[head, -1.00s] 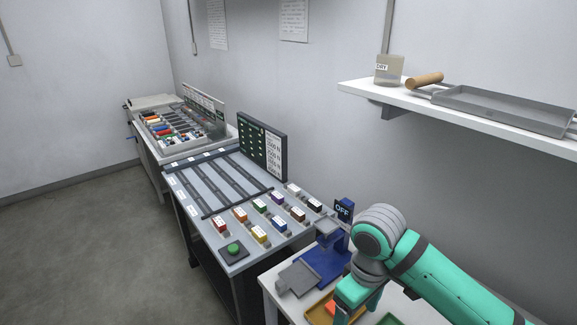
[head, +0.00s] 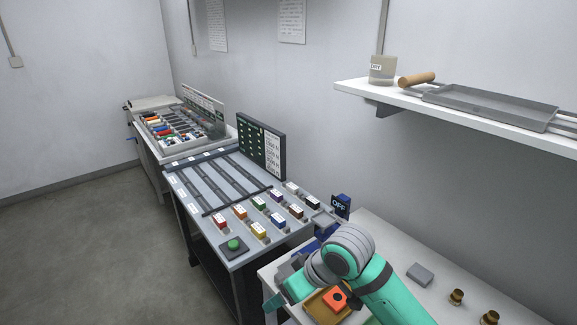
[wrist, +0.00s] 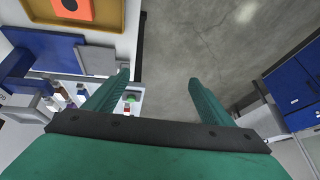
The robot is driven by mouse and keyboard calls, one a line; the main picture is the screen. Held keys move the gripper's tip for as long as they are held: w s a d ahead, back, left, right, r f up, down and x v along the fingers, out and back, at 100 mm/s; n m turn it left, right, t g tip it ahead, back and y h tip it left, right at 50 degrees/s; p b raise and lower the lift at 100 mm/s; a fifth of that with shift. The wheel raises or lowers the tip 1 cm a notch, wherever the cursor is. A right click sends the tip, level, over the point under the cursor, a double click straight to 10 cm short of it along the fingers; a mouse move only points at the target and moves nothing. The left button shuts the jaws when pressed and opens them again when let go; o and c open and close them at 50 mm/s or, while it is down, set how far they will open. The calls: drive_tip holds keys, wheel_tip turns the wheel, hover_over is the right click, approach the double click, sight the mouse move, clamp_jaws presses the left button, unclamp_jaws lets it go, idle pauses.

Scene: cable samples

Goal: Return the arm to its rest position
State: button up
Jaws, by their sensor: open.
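My arm (head: 384,290) is green with grey joints and reaches in from the lower right of the head view. It is bent over the near white table, with its wrist end at the table's left edge. My gripper (wrist: 160,84) shows in the wrist view with two green fingers spread apart and nothing between them. Past the fingers are the grey floor and the table edge. In the head view the fingers are mostly hidden or out of frame.
A yellow tray (head: 313,309) with an orange block (head: 335,299) lies close under my arm. A blue device with an OFF display (head: 341,206) stands behind it. A grey block (head: 420,274) and brass weights (head: 457,297) are to the right. A shelf (head: 440,108) hangs above. Floor at left is clear.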

drive_tip(key=w+a+r+m+t+y, duration=0.25)
drive_tip(key=a+t+y, duration=0.2)
drive_tip(key=a, duration=0.35)
drive_tip(key=w+a+r+m+t+y, duration=0.25)
drive_tip(key=a+t, duration=0.25)
drive_tip(key=a, duration=0.4)
drive_tip(key=s+d+f+m+t+h, duration=0.2)
drive_tip(key=s+d+f+m+h, duration=0.25)
drive_tip(key=s+f, duration=0.45)
drive_tip(key=s+d+f+m+t+h, duration=0.2)
drive_tip(key=s+d+f+m+h, duration=0.3)
drive_tip(key=s+f, duration=0.45)
drive_tip(key=s+d+f+n+h, duration=0.1)
drive_tip(key=s+d+n, duration=0.2)
drive_tip(key=s, duration=0.7)
drive_tip(key=s+d+n+g+h, duration=0.1)
drive_tip(key=s+d+n, duration=0.2)
drive_tip(key=s, duration=0.8)
drive_tip(key=shift+s+d+f, duration=0.2)
drive_tip(key=shift+d+f, duration=0.15)
drive_tip(key=shift+d, duration=0.35)
drive_tip(key=shift+g, duration=0.25)
